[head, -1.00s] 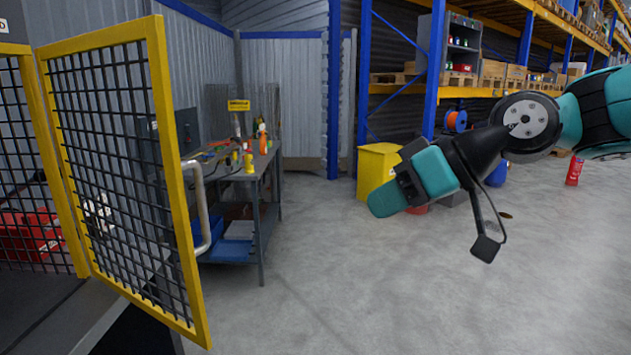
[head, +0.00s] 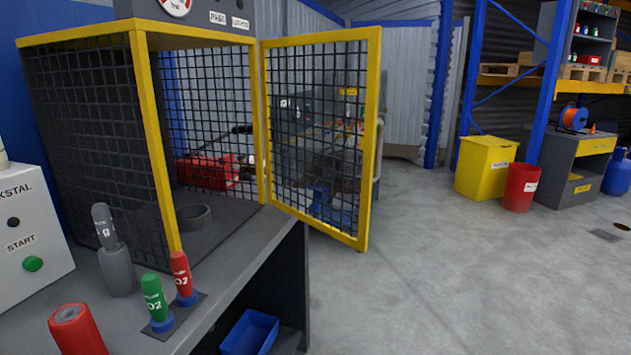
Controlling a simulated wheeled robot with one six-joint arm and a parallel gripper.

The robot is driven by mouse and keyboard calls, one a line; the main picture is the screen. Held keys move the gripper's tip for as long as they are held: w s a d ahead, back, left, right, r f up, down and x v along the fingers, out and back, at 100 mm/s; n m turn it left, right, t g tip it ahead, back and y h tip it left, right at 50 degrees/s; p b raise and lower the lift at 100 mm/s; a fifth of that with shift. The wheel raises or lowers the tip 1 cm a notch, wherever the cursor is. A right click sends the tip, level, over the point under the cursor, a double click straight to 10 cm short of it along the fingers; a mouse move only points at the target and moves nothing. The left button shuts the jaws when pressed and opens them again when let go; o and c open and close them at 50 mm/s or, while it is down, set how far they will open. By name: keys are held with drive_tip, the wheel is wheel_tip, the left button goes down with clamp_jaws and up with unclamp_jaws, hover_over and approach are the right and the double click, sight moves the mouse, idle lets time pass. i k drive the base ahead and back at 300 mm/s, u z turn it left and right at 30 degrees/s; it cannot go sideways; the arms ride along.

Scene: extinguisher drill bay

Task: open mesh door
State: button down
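The mesh door (head: 374,95) has a yellow frame and dark wire mesh. It stands open, swung outward from the right side of the yellow-framed mesh cage (head: 151,130) on the bench. A grey bar handle (head: 379,150) shows at the door's free edge, mostly behind the frame. The cage's front opening is clear, and a grey ring-shaped holder (head: 195,216) is on its floor. A red object (head: 208,173) shows through the mesh. My gripper is not in view.
On the grey bench (head: 235,262) stand a green bottle (head: 153,297), a red bottle (head: 182,275) and a grey cylinder (head: 117,268). A control box (head: 30,225) is at left. A yellow bin (head: 485,168) and red bin (head: 520,187) stand beyond open floor at right.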

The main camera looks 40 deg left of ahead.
sight(373, 34)
drive_tip(key=z, duration=0.25)
drive_tip(key=k, duration=0.1)
drive_tip(key=u, duration=1.2)
drive_tip(key=i, duration=0.85)
drive_tip(key=u, duration=0.8)
